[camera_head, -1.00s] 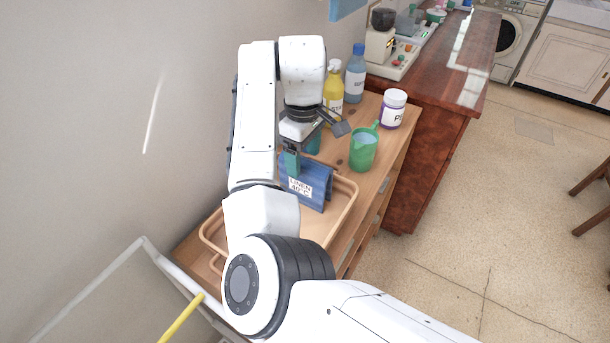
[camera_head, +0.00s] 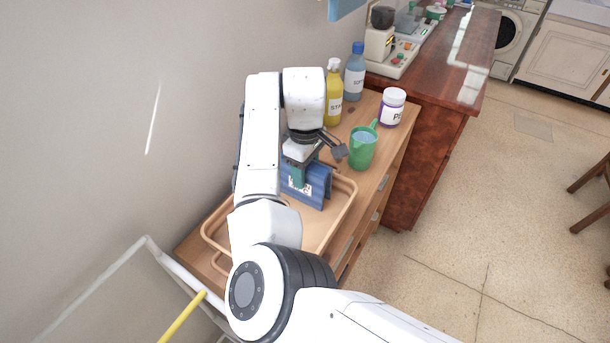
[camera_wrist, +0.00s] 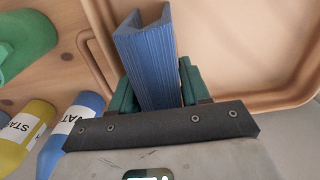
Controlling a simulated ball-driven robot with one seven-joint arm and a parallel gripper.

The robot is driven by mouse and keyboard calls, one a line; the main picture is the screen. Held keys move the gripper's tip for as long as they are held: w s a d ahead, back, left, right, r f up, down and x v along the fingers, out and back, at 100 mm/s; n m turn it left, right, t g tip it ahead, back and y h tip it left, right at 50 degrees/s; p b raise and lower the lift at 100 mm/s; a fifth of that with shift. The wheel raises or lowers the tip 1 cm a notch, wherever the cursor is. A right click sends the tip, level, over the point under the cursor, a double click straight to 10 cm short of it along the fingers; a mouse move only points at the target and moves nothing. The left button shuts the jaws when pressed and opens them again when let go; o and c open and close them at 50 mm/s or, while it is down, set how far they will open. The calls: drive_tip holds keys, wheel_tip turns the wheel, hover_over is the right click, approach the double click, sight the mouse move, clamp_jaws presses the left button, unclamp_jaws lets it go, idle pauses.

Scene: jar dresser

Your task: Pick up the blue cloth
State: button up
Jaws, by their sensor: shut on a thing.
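The blue cloth (camera_head: 318,187) stands folded like a tent at the far end of the tan tray (camera_head: 339,222), with a white label on its side. In the wrist view the cloth (camera_wrist: 150,62) shows as a ribbed blue fold between two green fingers. My gripper (camera_head: 298,180) is lowered over the cloth and shut on it, a finger on each side (camera_wrist: 155,85). The gripper hides part of the label and of the cloth's top. Whether the cloth touches the tray cannot be told.
A green jug (camera_head: 362,150), a white jar (camera_head: 392,108), a yellow bottle (camera_head: 333,97) and a blue bottle (camera_head: 354,75) stand on the wooden dresser beyond the tray. The wall is close on the left. The tray's near part is bare.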

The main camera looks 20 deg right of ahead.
drive_tip(key=c, duration=0.5)
drive_tip(key=shift+r, duration=0.1)
drive_tip(key=shift+r, duration=0.15)
wheel_tip(320, 180, up, 2)
drive_tip(key=shift+b, duration=0.5)
drive_tip(key=s+a+r+p, duration=0.1)
drive_tip(key=s+a+r, duration=0.1)
drive_tip(key=s+r, duration=0.8)
drive_tip(key=s, duration=0.3)
drive_tip(key=shift+s+r+p, duration=0.25)
drive_tip(key=shift+s+p, duration=0.15)
drive_tip(key=o, duration=0.5)
drive_tip(key=shift+c, duration=1.4)
